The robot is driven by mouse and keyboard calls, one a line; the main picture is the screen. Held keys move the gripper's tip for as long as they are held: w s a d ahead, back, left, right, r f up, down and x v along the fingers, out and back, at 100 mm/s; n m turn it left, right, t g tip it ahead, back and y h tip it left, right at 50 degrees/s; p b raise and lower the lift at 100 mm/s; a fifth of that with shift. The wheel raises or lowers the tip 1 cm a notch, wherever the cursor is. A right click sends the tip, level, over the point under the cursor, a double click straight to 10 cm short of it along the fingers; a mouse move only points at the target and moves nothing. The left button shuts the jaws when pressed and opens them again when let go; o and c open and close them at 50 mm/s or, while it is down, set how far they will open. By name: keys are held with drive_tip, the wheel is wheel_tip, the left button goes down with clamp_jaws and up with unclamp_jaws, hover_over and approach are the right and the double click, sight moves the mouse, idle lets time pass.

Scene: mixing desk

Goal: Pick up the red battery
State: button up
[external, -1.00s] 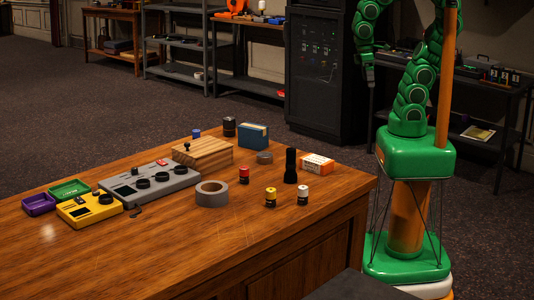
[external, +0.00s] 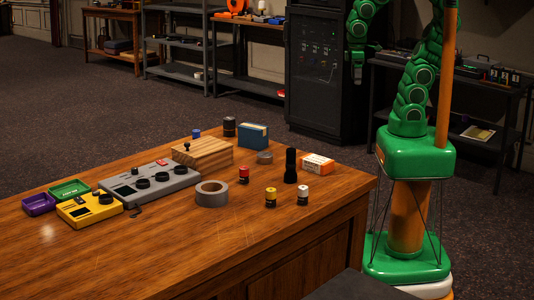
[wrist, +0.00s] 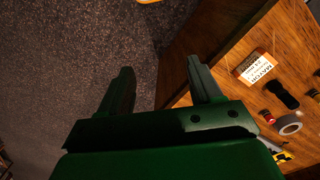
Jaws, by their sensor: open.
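The red battery (external: 244,174) stands upright on the wooden desk (external: 170,240) in the external view, just right of the large grey tape roll (external: 212,193). In the wrist view a small red item (wrist: 268,116) beside the grey tape ring (wrist: 288,125) looks like the same battery, small and partly unclear. My gripper (wrist: 160,66) is open and empty, its two green fingers spread over the floor and desk edge. In the external view it hangs beyond the desk, well apart from the battery.
A yellow battery (external: 270,197) and a white-topped battery (external: 303,195) stand nearby. A black flashlight (external: 290,166) stands upright behind them, beside an orange-and-white box (external: 317,163). A wooden box (external: 202,152) and a grey control panel (external: 150,184) are farther left. The front desktop is clear.

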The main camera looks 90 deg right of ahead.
drive_tip(key=w+d+r+t+h, duration=0.1)
drive_tip(key=w+r+t, duration=0.1)
drive_tip(key=w, duration=0.7)
drive_tip(key=w+d+r+t, duration=0.1)
drive_tip(key=w+r+t, duration=0.15)
drive_tip(key=w, duration=0.65)
drive_tip(key=w+a+f+n+t, duration=0.1)
drive_tip(key=w+a+n+t, duration=0.15)
drive_tip(key=w, duration=0.95)
drive_tip(key=w+a+f+n+t, duration=0.2)
drive_tip(key=w+t, duration=0.2)
drive_tip(key=w, duration=0.9)
drive_tip(key=w+a+f+n+y, duration=0.2)
drive_tip(key=w+a+f+y, duration=0.15)
drive_tip(key=a, duration=0.25)
drive_tip(key=n+g+y, duration=0.6)
drive_tip(key=n+y, duration=0.2)
drive_tip(key=y, duration=0.1)
approach(245, 167)
drive_tip(key=shift+m, duration=0.25)
drive_tip(key=x, duration=0.4)
drive_tip(key=shift+w+f, duration=0.15)
drive_tip(key=shift+f, duration=0.1)
drive_tip(key=shift+x, duration=3.85)
drive_tip(key=shift+r, duration=0.1)
